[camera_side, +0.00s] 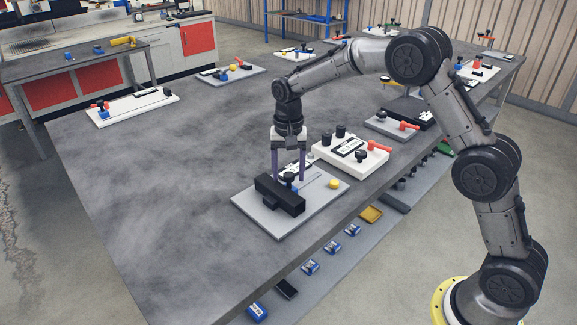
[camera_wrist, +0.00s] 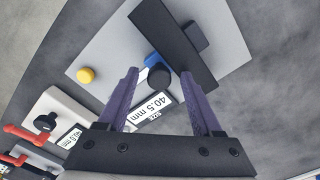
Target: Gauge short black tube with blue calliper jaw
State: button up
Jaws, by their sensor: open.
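A grey plate (camera_side: 318,203) on the table carries a long black block (camera_side: 280,196), a display and a yellow button (camera_side: 333,184). In the wrist view a blue piece (camera_wrist: 151,60), apparently the calliper jaw, shows beside the black block (camera_wrist: 172,42). A round black top (camera_wrist: 160,77) partly covers it; I cannot tell whether this is a knob or the short tube. The display (camera_wrist: 152,111) reads 40.5 mm. My gripper (camera_side: 288,180) points down over the plate, open, its purple fingers (camera_wrist: 160,76) on either side of the black top. Contact cannot be told.
Another grey plate (camera_side: 385,127) lies beyond. The table (camera_side: 170,180) is clear to the left. Its front edge is close to the plate.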

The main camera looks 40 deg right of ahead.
notch_tip(320, 180, up, 14)
dwell(0.5)
jog(key=shift+f, duration=0.1)
dwell(0.6)
notch_tip(320, 180, up, 8)
jog(key=t, duration=0.2)
send_over(289, 174)
jog(key=s, duration=0.4)
jog(key=s+r+n+t, duration=0.1)
jog(key=s+r, duration=0.4)
jog(key=s, duration=0.7)
jog(key=s+d+f+n+t, duration=0.1)
jog(key=s+f+n+t, duration=0.15)
jog(key=s, duration=0.95)
jog(key=s+f+n, duration=0.5)
jog(key=s+f, duration=0.1)
jog(key=f, duration=0.4)
jog(key=shift+n, duration=0.25)
